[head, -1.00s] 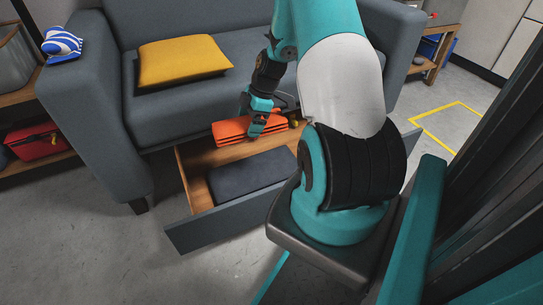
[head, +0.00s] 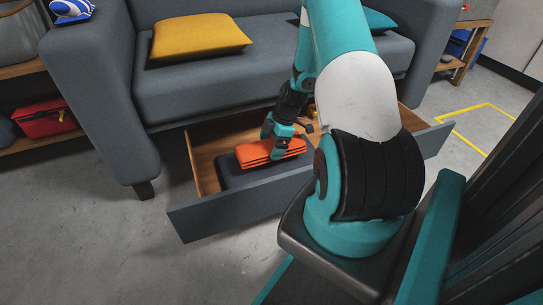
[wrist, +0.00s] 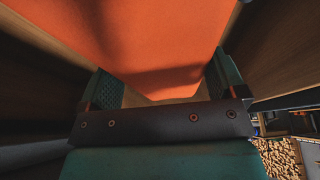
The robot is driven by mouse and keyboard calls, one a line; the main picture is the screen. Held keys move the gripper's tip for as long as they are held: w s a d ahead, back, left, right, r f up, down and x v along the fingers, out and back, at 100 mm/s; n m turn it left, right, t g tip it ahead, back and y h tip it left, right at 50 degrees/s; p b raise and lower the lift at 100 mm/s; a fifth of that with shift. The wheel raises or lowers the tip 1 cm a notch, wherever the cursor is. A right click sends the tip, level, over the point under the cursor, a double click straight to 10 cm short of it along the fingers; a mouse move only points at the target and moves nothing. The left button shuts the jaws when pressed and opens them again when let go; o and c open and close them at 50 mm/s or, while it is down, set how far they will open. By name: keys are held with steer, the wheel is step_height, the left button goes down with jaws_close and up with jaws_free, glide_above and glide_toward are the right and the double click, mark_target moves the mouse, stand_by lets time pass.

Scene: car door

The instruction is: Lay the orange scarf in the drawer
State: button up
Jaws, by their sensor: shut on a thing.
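The folded orange scarf (head: 262,153) is in the open drawer (head: 206,168) under the grey sofa, over a dark grey folded item (head: 250,176). I cannot tell whether the scarf touches that item. My gripper (head: 279,150) is shut on the scarf's right part. In the wrist view the scarf (wrist: 150,40) fills the upper middle, between the two teal fingers of my gripper (wrist: 162,88). Wooden drawer surfaces show on both sides there. The drawer's right part is partly hidden behind my arm.
A yellow cushion (head: 200,36) lies on the sofa seat (head: 210,85). The drawer's grey front panel (head: 215,213) stands toward me. A red bag (head: 45,118) sits on a low shelf at left. A small yellow thing (head: 312,113) shows near the drawer's back. Floor is clear at front left.

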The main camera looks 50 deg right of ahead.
step_height(320, 180, down, 4)
steer(key=shift+r+b, duration=0.2)
steer(key=shift+b, duration=0.65)
steer(key=shift+r, duration=0.1)
